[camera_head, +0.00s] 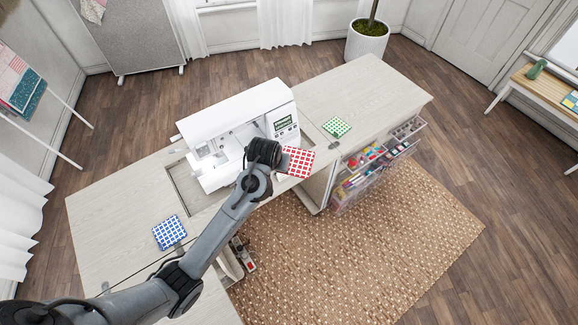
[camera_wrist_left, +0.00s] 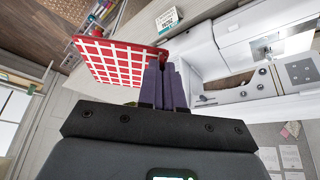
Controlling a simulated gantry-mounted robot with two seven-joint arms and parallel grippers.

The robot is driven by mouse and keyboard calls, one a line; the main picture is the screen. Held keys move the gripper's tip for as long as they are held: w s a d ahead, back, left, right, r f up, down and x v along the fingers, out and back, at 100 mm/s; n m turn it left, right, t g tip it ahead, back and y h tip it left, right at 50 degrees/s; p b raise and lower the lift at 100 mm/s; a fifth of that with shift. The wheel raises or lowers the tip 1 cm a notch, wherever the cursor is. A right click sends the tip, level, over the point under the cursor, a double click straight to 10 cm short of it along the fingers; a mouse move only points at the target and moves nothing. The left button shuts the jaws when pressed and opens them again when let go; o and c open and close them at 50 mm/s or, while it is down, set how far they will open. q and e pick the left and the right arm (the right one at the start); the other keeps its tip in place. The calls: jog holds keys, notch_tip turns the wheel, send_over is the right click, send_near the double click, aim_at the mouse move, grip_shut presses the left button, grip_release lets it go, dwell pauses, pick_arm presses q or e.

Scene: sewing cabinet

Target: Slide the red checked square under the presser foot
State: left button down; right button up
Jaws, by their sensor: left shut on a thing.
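The red checked square (camera_head: 299,162) is held by my left gripper (camera_head: 277,157) in front of the sewing machine. In the left wrist view the red checked square (camera_wrist_left: 122,62) is pinched at its edge between the fingertips (camera_wrist_left: 162,60), with its flat face stretching to the left. The white sewing machine (camera_head: 240,128) sits in the cabinet opening just behind my gripper. It also shows at the right of the left wrist view (camera_wrist_left: 225,35). The presser foot cannot be made out clearly. My right gripper is not in view.
A blue checked square (camera_head: 169,232) lies on the cabinet's left top and a green checked square (camera_head: 337,127) on its right top. Open drawers (camera_head: 372,168) with coloured supplies stick out at the right front. The cabinet's right top (camera_head: 365,90) is mostly clear.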

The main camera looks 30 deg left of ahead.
pick_arm(q)
jog(key=s+a+f+n+g+y+p, duration=0.1)
jog(key=s+a+f+n, duration=0.2)
jog(key=a+f, duration=0.2)
jog(key=s+a+f+n+y+p, duration=0.1)
jog(key=s+a+f+n, duration=0.2)
jog(key=a, duration=0.9)
jog(key=s+a+f+n+g+y+p, duration=0.1)
jog(key=s+a+f+n, duration=0.3)
jog(key=a+f, duration=0.4)
jog(key=shift+s+a+g+p, duration=0.2)
jog(key=shift+s+g+p, duration=0.1)
jog(key=shift+s, duration=0.15)
jog(key=shift+w+a+f, duration=0.1)
jog(key=shift+a+f, duration=0.1)
jog(key=shift+f, duration=0.35)
jog(key=shift+w+a, duration=0.15)
jog(key=shift+a, duration=0.05)
dwell(0.5)
jog(key=shift+w+a+b, duration=0.35)
jog(key=shift+a+b, duration=0.2)
jog(key=shift+a, duration=0.25)
jog(key=shift+w+a+f, duration=0.1)
jog(key=shift+w+a, duration=0.05)
jog(key=shift+a, duration=0.05)
